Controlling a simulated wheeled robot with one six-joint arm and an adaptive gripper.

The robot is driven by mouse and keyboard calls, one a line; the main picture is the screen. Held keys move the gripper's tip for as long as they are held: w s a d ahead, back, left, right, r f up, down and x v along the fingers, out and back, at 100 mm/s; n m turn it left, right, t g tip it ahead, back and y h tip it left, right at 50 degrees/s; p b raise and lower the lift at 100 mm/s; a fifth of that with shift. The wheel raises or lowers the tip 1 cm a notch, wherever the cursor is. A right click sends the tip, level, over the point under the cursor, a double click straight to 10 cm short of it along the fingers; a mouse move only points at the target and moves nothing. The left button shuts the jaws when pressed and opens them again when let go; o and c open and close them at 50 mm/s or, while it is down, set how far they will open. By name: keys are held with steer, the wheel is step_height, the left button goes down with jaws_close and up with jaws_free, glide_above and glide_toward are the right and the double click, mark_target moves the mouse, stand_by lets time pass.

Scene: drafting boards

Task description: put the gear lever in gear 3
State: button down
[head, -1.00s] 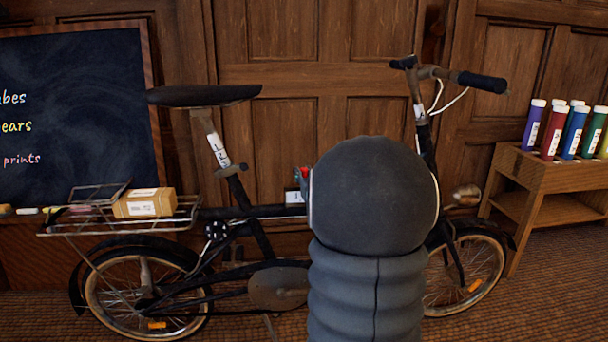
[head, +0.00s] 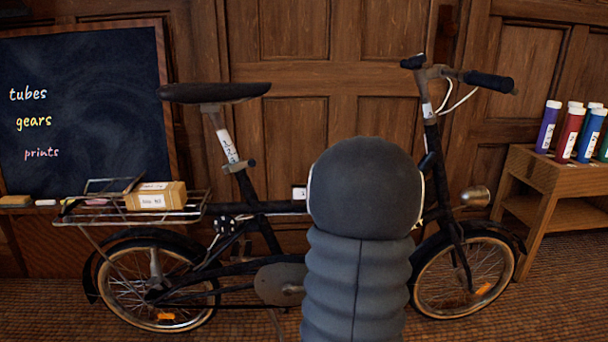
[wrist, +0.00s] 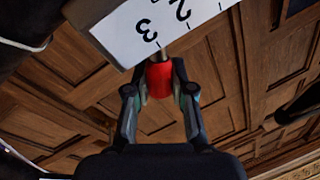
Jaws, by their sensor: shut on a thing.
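The gear lever (wrist: 159,78) shows in the wrist view as a red knob on a thin pale stem. My gripper (wrist: 160,92) is shut on the red knob, one finger on each side. A white gear plate (wrist: 122,22) with black numerals and ticks lies just beyond the knob, upside down in this view. The 3 and part of a 2 show; the stem stands at the tick by the 3. In the head view, my arm hides the gripper and lever; an edge of the plate (head: 299,192) shows beside it, on the frame of the bicycle (head: 268,209).
A chalkboard (head: 95,110) reading "tubes", "gears" and "prints" stands at the left. A cardboard box (head: 156,196) sits on the rear rack (head: 85,213). A wooden stand (head: 545,185) with several coloured tubes is at the right. Wood panelling (head: 350,60) is behind the bicycle.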

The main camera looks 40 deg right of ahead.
stand_by(0.3)
steer(key=c, duration=1)
jaws_free()
steer(key=shift+o, duration=0.2)
steer(key=v, duration=1.2)
steer(key=shift+f, duration=0.15)
